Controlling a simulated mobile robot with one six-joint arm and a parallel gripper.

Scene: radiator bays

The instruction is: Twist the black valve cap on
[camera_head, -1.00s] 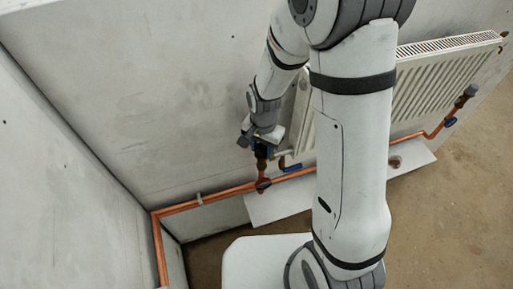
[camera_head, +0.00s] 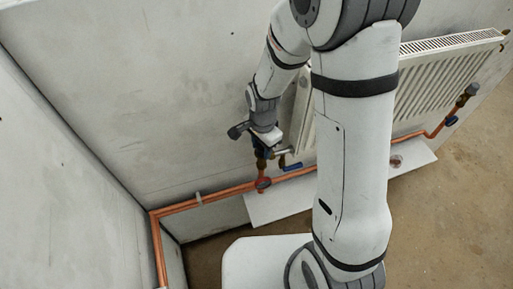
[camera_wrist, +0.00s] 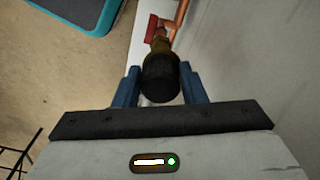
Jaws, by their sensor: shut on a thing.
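The black valve cap (camera_wrist: 160,78) is between the two blue fingers of my gripper (camera_wrist: 160,88) in the wrist view. The fingers are shut on its sides. The cap is in line with a brass fitting (camera_wrist: 160,46) and copper pipe beyond it, and seems to sit at the fitting's end; the seam is not clear. In the head view my gripper (camera_head: 262,150) points down over the copper riser (camera_head: 261,166) at the radiator's left end. The cap is mostly hidden by the gripper there.
The radiator (camera_head: 440,78) hangs on the wall just right of my gripper. A red handle (camera_head: 263,183) and a blue lever (camera_head: 291,166) are close below. A copper pipe (camera_head: 225,195) runs along the wall. A teal-rimmed object (camera_wrist: 85,12) lies on the floor (camera_wrist: 50,70).

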